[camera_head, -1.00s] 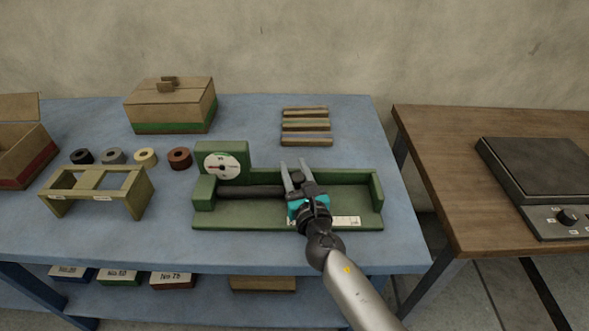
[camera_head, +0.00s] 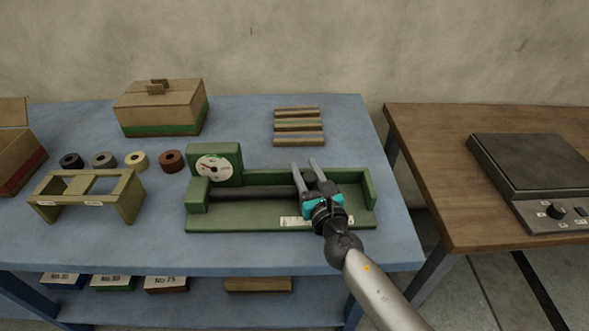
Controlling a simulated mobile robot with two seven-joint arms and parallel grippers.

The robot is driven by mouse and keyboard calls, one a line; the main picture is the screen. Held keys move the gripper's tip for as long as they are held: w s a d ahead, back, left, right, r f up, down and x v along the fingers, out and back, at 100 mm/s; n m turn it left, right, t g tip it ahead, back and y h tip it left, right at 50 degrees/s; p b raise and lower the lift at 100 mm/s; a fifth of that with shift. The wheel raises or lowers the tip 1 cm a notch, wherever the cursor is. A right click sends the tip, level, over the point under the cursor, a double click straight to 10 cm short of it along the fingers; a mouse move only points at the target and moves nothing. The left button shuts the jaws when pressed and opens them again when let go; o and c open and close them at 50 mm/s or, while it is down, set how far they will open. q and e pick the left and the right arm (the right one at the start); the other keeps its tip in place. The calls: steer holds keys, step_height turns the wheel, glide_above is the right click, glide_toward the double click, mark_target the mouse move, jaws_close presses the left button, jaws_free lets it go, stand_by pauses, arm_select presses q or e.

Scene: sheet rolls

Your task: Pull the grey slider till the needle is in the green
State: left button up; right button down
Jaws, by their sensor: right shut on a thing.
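The green tester (camera_head: 195,222) stands on the blue table, with a round white dial (camera_head: 214,167) at its left end. The dial's dark needle shows, but it is too small to tell which coloured zone it is in. A dark rod (camera_head: 250,193) runs from the left block to my right gripper. My right gripper (camera_head: 306,166) is shut on the grey slider (camera_head: 309,179), right of the tester's middle. The gripper's fingers and body hide most of the slider. My left gripper is not in view.
A closed cardboard box (camera_head: 160,112), several tape rolls (camera_head: 137,160) and an olive stand (camera_head: 125,208) are left of the tester. Wooden strips (camera_head: 299,126) lie behind it. A brown table (camera_head: 430,150) with a black-topped device (camera_head: 530,165) stands to the right.

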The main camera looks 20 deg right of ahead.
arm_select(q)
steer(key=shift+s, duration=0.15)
arm_select(e)
steer(key=shift+d+f, duration=0.1)
steer(key=shift+d, duration=0.1)
steer(key=c, duration=0.9)
jaws_free()
steer(key=o, duration=0.4)
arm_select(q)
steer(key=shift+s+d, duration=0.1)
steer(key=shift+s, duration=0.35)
arm_select(e)
steer(key=shift+s+a, duration=0.1)
steer(key=s, duration=1)
steer(key=shift+s+b, duration=0.1)
steer(key=shift+b, duration=0.3)
steer(key=shift+s, duration=0.65)
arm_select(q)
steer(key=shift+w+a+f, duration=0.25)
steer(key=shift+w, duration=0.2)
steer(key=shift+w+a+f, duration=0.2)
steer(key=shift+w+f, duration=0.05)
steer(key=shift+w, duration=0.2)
arm_select(e)
steer(key=shift+s, duration=0.2)
